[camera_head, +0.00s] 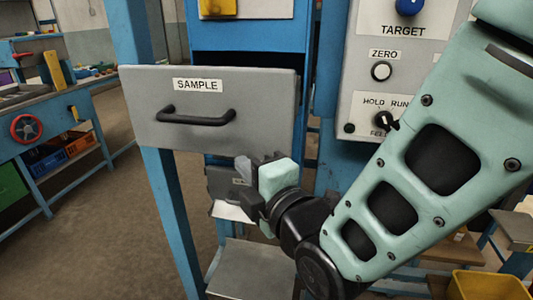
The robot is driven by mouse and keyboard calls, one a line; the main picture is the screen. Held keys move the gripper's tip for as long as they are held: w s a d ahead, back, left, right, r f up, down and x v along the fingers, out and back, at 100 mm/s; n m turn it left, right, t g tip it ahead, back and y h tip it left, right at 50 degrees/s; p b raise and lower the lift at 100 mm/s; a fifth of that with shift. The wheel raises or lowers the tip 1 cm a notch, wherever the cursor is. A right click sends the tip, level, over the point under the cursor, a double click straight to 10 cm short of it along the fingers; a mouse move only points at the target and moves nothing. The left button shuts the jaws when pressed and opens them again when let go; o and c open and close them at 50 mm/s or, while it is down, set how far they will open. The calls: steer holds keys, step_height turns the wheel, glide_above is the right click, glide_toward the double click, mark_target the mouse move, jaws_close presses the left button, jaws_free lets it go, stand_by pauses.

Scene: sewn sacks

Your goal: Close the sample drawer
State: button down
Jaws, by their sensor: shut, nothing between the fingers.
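The sample drawer (265,95) is a grey drawer labelled "SAMPLE" in a blue cabinet. It stands pulled out, with a dark opening showing behind and above its front. Its black bar handle (196,119) is on the front panel. My gripper (246,172) is below and to the right of the handle, near the lower right of the drawer front. Its fingers are shut and empty. I cannot tell whether it touches the drawer.
A control panel (364,77) with a blue knob, a "ZERO" button and a "HOLD RUN" switch is right of the drawer. A blue post (130,40) stands at the left. A blue workbench (75,105) is at the far left. A yellow bin (487,285) sits at the lower right.

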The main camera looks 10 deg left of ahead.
steer(key=w+d+b, duration=0.1)
steer(key=w+b, duration=0.3)
steer(key=w, duration=1.6)
steer(key=shift+d+b, duration=0.3)
steer(key=shift+s, duration=0.15)
